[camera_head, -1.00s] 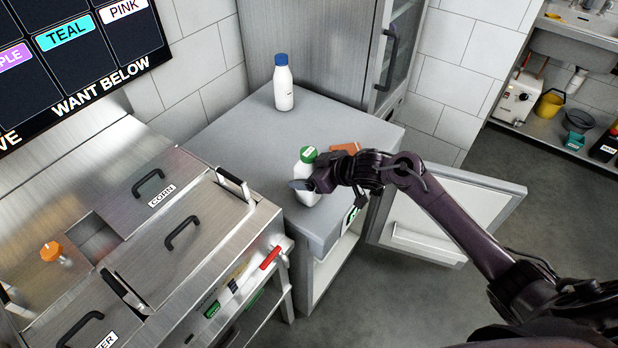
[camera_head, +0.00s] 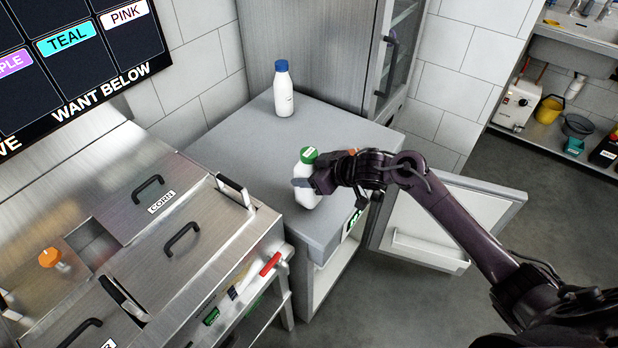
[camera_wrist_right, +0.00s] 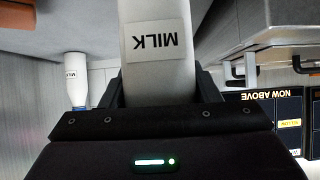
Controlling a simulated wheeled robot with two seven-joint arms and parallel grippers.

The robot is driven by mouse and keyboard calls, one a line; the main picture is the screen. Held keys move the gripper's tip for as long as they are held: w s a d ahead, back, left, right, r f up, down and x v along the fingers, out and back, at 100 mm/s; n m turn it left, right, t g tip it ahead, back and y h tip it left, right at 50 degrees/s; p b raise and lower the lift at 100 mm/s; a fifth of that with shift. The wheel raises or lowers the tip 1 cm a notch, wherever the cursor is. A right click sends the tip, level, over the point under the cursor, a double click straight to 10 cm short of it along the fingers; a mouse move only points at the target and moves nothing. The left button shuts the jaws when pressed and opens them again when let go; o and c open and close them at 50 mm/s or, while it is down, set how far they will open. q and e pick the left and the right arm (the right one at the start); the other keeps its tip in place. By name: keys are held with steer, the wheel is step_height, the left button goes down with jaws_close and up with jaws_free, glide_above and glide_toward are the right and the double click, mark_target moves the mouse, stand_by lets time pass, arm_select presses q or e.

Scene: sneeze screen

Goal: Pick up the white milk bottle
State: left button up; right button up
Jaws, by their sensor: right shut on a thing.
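A white milk bottle with a green cap (camera_head: 306,192) is near the front edge of the grey counter (camera_head: 235,150). My right gripper (camera_head: 304,184) is shut on it, with the fingers at its side. In the right wrist view the bottle (camera_wrist_right: 155,60) fills the space between the fingers, its MILK label upside down. I cannot tell whether its base touches the counter. A second white milk bottle with a blue cap (camera_head: 284,92) stands upright at the back of the counter. It also shows in the right wrist view (camera_wrist_right: 76,75). My left gripper is not in view.
An orange-brown item (camera_head: 351,152) is partly hidden behind my right gripper. The cabinet door (camera_head: 440,220) under the counter stands open. A steel unit with lids (camera_head: 150,225) is on the left. The counter between the two bottles is clear.

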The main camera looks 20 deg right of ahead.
step_height(320, 180, up, 18)
steer(key=b, duration=0.1)
steer(key=shift+r, duration=0.25)
